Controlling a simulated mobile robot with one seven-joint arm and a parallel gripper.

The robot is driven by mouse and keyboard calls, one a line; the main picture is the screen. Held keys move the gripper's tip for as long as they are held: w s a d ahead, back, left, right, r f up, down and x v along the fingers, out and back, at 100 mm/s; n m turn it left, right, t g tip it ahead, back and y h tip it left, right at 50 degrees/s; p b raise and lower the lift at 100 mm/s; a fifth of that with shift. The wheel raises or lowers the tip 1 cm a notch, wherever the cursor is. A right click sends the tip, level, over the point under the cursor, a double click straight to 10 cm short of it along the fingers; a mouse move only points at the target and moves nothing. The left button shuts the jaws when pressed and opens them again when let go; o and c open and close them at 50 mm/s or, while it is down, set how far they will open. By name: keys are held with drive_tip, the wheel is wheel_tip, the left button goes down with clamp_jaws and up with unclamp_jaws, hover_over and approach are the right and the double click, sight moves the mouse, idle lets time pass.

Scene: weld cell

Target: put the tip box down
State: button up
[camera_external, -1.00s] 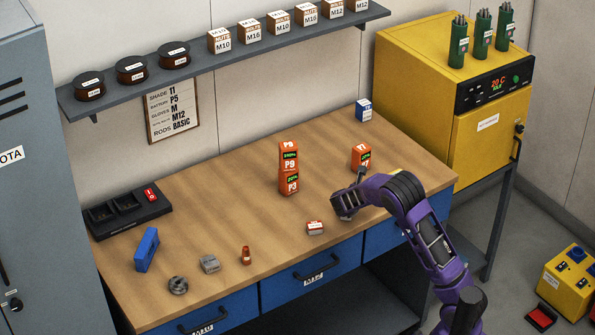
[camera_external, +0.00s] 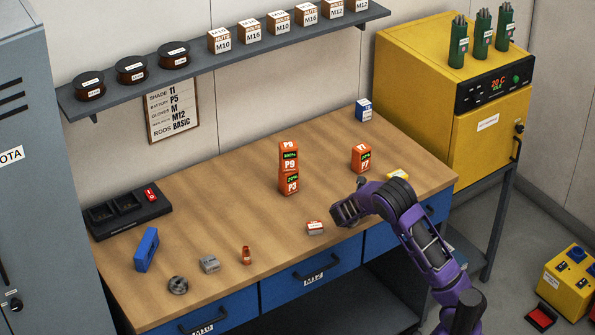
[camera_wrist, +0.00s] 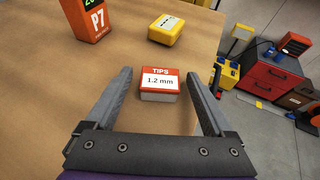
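The tip box (camera_external: 316,228), white and red, sits upright on the workbench (camera_external: 225,210) near its front edge. In the wrist view the tip box (camera_wrist: 160,86) shows its "TIPS 1.2 mm" label between the two fingers, with a gap on each side. My gripper (camera_wrist: 160,85) is open and holds nothing. In the external view my gripper (camera_external: 345,212) is just right of the tip box and looks apart from it; its fingertips are hard to make out there.
The orange P7 battery (camera_external: 361,158) and a yellow item (camera_external: 397,176) lie beyond my gripper.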

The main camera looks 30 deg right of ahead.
drive_tip(key=shift+r, duration=0.2)
drive_tip(key=p+v, duration=0.1)
drive_tip(key=v, duration=1.1)
drive_tip(key=shift+w, duration=0.1)
